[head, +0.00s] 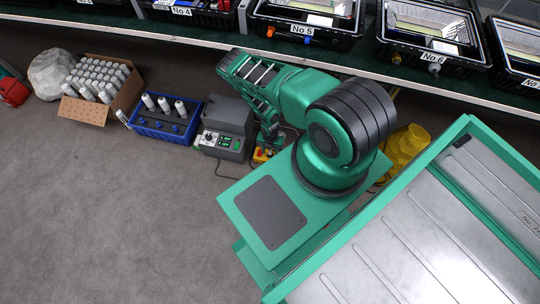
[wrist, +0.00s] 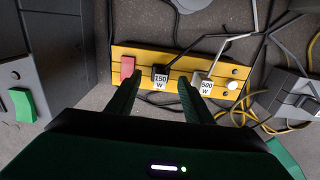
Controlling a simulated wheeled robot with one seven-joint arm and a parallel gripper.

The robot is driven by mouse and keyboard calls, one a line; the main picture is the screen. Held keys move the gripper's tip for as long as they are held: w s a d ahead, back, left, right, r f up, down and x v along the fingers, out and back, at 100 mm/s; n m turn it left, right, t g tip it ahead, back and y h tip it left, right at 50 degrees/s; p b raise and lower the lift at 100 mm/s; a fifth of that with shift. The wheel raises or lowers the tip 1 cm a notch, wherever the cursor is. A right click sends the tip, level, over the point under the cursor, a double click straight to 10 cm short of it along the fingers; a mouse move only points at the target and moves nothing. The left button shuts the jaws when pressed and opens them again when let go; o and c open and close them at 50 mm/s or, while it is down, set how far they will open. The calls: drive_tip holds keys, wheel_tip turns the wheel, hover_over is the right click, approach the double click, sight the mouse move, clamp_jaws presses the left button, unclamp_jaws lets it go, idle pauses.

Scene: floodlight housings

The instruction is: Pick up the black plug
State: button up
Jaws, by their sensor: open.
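The black plug (wrist: 160,71), with a 150 W label, sits upright in the yellow power strip (wrist: 142,54) in the wrist view. A light plug labelled 500 W (wrist: 206,82) sits in the same strip to its right. My gripper (wrist: 158,84) is open and empty, its two green fingers pointing at the strip. The black plug appears between the fingertips, with the left finger near the red switch (wrist: 127,66) and the right near the light plug. In the head view the yellow strip (head: 261,156) shows partly below my arm; the plugs cannot be made out there.
A grey control box (head: 226,127) stands left of the strip, then a blue crate (head: 151,131) and a cardboard box (head: 125,97) of white cylinders. Cables (wrist: 262,50) run close by on the right. A shelf with floodlights (head: 306,27) stands behind. Floor at lower left is clear.

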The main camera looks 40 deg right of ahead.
drive_tip(key=shift+f, duration=1.15)
drive_tip(key=c, duration=1.1)
drive_tip(key=shift+r, duration=0.1)
